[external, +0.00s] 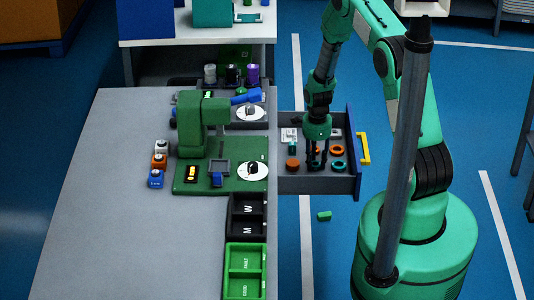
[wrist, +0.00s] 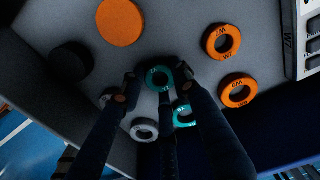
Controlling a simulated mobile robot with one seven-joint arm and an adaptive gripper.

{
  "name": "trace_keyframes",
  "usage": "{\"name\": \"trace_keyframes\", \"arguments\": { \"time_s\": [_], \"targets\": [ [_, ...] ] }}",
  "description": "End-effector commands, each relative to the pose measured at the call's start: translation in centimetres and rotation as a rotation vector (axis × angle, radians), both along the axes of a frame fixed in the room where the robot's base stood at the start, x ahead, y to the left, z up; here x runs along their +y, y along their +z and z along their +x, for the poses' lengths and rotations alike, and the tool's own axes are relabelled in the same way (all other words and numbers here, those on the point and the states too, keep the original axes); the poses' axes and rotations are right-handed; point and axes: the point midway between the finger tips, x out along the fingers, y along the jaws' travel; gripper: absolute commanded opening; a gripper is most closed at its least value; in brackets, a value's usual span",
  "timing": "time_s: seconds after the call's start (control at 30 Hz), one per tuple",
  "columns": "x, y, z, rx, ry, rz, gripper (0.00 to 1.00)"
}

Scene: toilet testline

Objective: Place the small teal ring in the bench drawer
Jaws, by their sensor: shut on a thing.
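The bench drawer (external: 318,184) is pulled out from the bench in the external view. My gripper (external: 317,163) reaches down into it, and in the wrist view my gripper (wrist: 158,84) is shut on a small teal ring (wrist: 158,70). The ring is low over the drawer floor; whether it touches the floor I cannot tell. In the external view the fingers hide it. A second teal ring (wrist: 183,124) lies close beside it, partly behind a finger; it also shows in the external view (external: 339,167).
Two orange rings (wrist: 222,41) (wrist: 238,90), an orange disc (wrist: 120,22), a black disc (wrist: 72,61) and a grey ring (wrist: 145,130) lie around my fingers in the drawer. The drawer has a yellow handle (external: 364,148). A green block (external: 324,216) lies on the floor outside.

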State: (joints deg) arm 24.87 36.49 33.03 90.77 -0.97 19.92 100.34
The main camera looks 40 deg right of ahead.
Motion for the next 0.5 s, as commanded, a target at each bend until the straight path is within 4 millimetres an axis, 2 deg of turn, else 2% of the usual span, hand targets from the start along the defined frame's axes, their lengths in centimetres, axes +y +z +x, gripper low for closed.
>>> {"name": "trace_keyframes", "arguments": {
  "time_s": [0.07, 0.1, 0.17, 0.5],
  "targets": [
    [0.0, -0.31, -0.01, 0.0, 0.0, 0.0, 0.18],
    [0.0, -0.22, -0.01, 0.0, 0.0, 0.0, 0.39],
    [0.0, -0.2, -0.01, 0.0, 0.0, 0.0, 0.5],
    [0.01, -0.12, -0.02, 0.0, 0.0, 0.0, 0.5]
  ]
}}
